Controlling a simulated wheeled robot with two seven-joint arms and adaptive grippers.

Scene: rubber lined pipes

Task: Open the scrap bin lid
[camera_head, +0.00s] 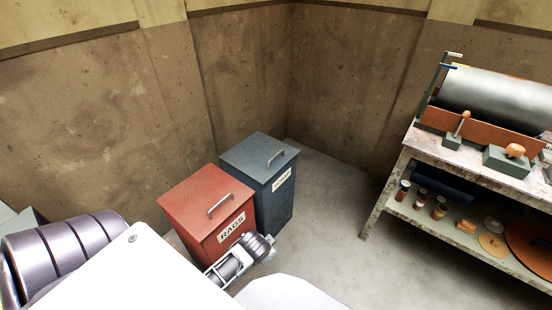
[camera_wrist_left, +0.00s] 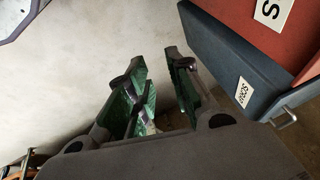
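The scrap bin (camera_head: 268,195) is a dark blue-grey box standing on the floor against the wall. Its flat lid (camera_head: 247,152) is closed, with a metal bar handle (camera_head: 277,158) on top and a white label on the front. In the left wrist view the scrap bin (camera_wrist_left: 222,52) lies at the right, with its label and handle (camera_wrist_left: 287,119) showing. My left gripper (camera_wrist_left: 153,65) has its green-padded fingers spread with nothing between them, apart from the bin. In the head view my left arm reaches in front of the red bin, its fingers not clearly visible. My right gripper is not in view.
A red rags bin (camera_head: 205,215) with a closed, handled lid stands left of the scrap bin, close beside it. A workbench (camera_head: 405,160) with a large metal roller (camera_head: 495,98) and a loaded lower shelf stands at the right. The floor (camera_head: 330,215) between is clear.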

